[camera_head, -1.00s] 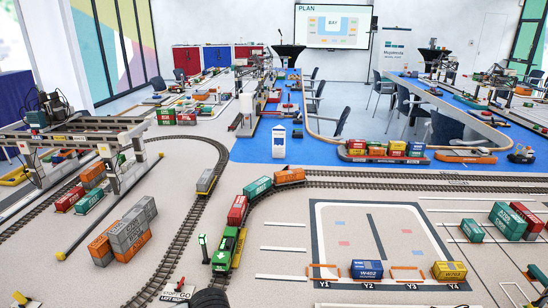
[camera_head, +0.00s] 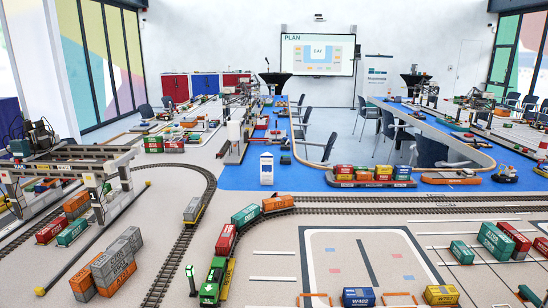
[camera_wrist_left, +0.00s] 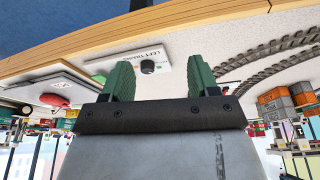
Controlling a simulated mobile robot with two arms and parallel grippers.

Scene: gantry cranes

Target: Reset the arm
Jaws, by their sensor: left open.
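My left gripper (camera_wrist_left: 158,66) shows in the left wrist view, with two green fingers set wide apart and nothing between them. Beyond the fingers lies a white panel (camera_wrist_left: 112,62) with a black knob (camera_wrist_left: 147,67) and lettering that seems to start "LEFT TRANS". I cannot tell how far the fingers are from the panel. Neither of my grippers shows in the head view. My right gripper is not in view.
The wrist view also shows a red button (camera_wrist_left: 54,100) and a wooden table edge (camera_wrist_left: 180,20). In the head view, a gantry crane (camera_head: 68,160) stands at left, a green locomotive (camera_head: 214,280) on the track, and containers (camera_head: 357,297) at the front.

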